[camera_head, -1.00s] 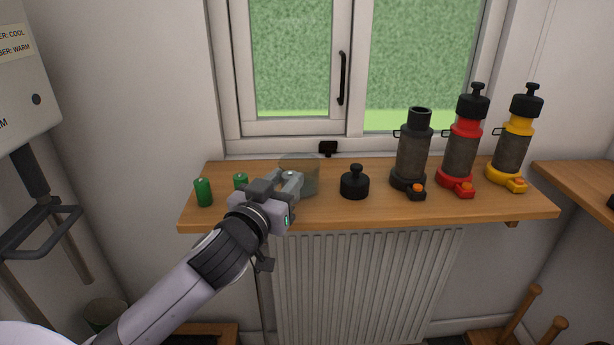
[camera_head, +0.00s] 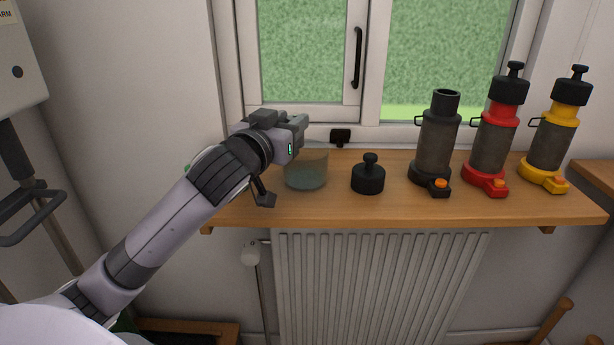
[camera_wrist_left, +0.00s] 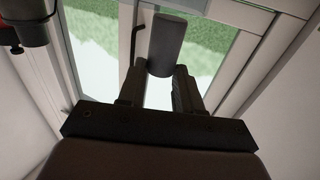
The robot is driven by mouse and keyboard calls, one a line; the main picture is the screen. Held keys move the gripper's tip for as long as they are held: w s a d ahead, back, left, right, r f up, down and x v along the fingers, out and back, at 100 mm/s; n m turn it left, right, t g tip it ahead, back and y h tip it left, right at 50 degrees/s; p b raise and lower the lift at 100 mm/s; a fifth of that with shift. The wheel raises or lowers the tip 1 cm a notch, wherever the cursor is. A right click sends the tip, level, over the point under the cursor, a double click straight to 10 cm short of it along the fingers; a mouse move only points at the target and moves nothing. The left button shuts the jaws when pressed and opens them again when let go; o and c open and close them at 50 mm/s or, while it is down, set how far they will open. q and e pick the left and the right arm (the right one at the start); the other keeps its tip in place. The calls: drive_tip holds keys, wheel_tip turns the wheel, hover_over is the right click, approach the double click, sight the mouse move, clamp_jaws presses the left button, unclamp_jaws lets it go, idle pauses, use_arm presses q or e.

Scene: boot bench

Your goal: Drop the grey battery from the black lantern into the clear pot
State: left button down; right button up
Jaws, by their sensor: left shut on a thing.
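My left gripper (camera_head: 299,132) is raised above the shelf, over the near side of the clear pot (camera_head: 306,172). In the left wrist view its two fingers (camera_wrist_left: 172,88) are shut on a dark grey cylinder, the grey battery (camera_wrist_left: 167,43), which sticks out past the fingertips. In the head view the battery is hidden by the gripper. The pot stands upright on the shelf, its upper part partly covered by the gripper. The black lantern (camera_head: 437,143) stands upright with its top open. Its black cap (camera_head: 368,177) sits on the shelf between pot and lantern. My right gripper is not in view.
A red lantern (camera_head: 493,140) and a yellow lantern (camera_head: 553,140) stand capped at the right of the wooden shelf (camera_head: 330,212). A window (camera_head: 312,55) is close behind. My left arm covers the shelf's left end and most of a green battery there.

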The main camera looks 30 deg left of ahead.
use_arm(q)
wheel_tip(320, 180, down, 3)
drive_tip(key=shift+r+b, duration=0.1)
drive_tip(key=shift+b, duration=1)
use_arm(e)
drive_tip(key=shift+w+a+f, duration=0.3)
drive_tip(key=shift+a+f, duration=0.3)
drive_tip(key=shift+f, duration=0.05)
use_arm(q)
drive_tip(key=c, duration=0.8)
unclamp_jaws()
drive_tip(key=shift+o, duration=0.6)
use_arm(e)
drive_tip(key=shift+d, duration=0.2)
use_arm(q)
drive_tip(key=s+d, duration=0.1)
drive_tip(key=s, duration=0.6)
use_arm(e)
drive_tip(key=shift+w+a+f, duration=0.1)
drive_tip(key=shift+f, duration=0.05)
